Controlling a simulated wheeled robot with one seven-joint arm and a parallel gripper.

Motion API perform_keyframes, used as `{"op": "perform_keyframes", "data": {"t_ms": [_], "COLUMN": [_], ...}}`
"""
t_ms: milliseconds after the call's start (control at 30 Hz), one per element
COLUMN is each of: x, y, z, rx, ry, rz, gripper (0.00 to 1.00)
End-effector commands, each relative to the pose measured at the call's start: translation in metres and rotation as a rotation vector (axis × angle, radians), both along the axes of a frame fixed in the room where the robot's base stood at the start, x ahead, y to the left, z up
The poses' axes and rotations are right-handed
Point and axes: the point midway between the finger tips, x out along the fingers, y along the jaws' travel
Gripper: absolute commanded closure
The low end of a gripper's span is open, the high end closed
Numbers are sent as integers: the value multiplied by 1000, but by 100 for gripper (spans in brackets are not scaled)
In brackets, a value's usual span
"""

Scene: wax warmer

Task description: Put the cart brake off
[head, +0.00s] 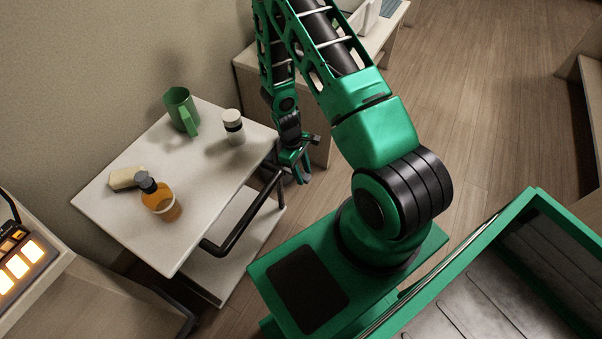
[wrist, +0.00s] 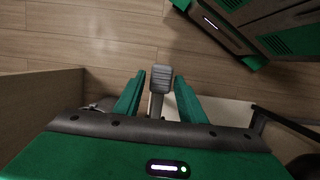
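The cart (head: 205,195) has a white top and a black push handle (head: 245,226) on its near right side. In the wrist view a grey ribbed pedal on a short stem, seemingly the cart's brake (wrist: 160,80), shows between my fingers. My gripper (wrist: 159,92) is open, with one green finger on each side of the pedal and a gap on both sides. In the head view my gripper (head: 300,172) is low by the cart's right corner, beyond the handle. The pedal is hidden there.
On the cart top stand a green mug (head: 181,110), a white jar with a dark band (head: 233,127), an amber bottle (head: 159,197) and a pale block (head: 125,178). A counter (head: 258,75) stands behind my gripper. A warmer with lit squares (head: 20,262) is at lower left. Open floor lies right.

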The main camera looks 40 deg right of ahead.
Motion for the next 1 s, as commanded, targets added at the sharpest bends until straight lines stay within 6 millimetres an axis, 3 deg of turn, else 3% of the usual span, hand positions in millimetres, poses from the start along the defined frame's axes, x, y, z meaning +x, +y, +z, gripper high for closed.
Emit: {"op": "perform_keyframes", "data": {"t_ms": [467, 1000], "x": [2, 22], "y": [1, 11], "z": [9, 89], "rx": [1, 1], "ry": [-2, -2], "rz": [1, 0], "gripper": [55, 55]}}
